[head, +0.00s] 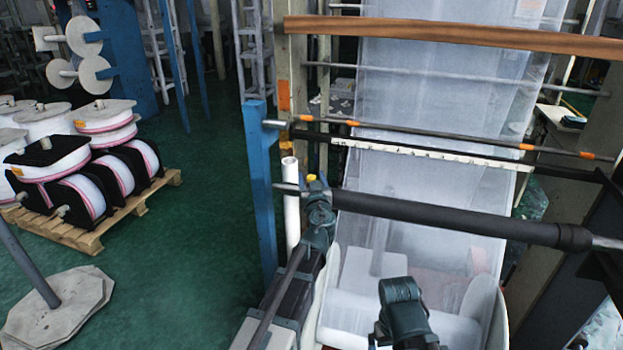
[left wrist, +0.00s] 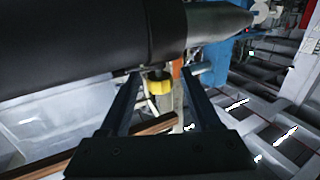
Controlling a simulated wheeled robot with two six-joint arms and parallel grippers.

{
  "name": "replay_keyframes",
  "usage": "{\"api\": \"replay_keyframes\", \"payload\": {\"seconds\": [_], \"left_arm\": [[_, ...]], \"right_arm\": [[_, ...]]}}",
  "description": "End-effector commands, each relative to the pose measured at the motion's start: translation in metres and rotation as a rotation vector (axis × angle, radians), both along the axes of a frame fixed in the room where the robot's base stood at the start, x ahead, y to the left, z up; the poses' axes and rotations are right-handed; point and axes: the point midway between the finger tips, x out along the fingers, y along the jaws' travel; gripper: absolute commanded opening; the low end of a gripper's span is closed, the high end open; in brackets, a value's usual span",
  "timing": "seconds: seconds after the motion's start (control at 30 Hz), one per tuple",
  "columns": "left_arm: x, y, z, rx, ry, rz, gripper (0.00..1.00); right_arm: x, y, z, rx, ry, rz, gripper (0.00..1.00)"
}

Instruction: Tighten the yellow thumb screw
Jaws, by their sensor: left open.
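The yellow thumb screw (head: 311,177) shows as a small spot at the left end of the dark roller (head: 440,215), just beyond my left gripper (head: 318,192). In the left wrist view the yellow thumb screw (left wrist: 160,87) lies between the two fingers of my left gripper (left wrist: 160,80), below the roller (left wrist: 80,45). The fingers are apart, with a visible gap on each side of the screw. Whether the fingertips reach past the screw is hard to tell.
A blue post (head: 261,190) and a white upright tube (head: 290,205) stand just left of the roller end. A translucent film web (head: 430,100) hangs behind the roller. A pallet (head: 95,235) of film reels stands at left on open green floor.

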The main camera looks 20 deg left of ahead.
Motion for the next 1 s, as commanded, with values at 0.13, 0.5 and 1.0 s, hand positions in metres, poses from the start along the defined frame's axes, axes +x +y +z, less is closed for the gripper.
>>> {"api": "replay_keyframes", "payload": {"seconds": [0.13, 0.5, 1.0], "left_arm": [[-0.0003, 0.0001, 0.0000, 0.000, 0.000, 0.000, 0.64], [-0.0004, 0.0002, 0.0000, 0.000, 0.000, 0.001, 0.04], [-0.0010, 0.0024, 0.0000, 0.001, -0.001, -0.070, 0.00]], "right_arm": [[0.0000, 0.0000, 0.0000, 0.000, 0.000, 0.000, 1.00], [0.0000, 0.0000, 0.0000, 0.000, 0.000, 0.000, 1.00], [0.0000, 0.0000, -0.0001, 0.000, 0.000, 0.000, 1.00]]}}
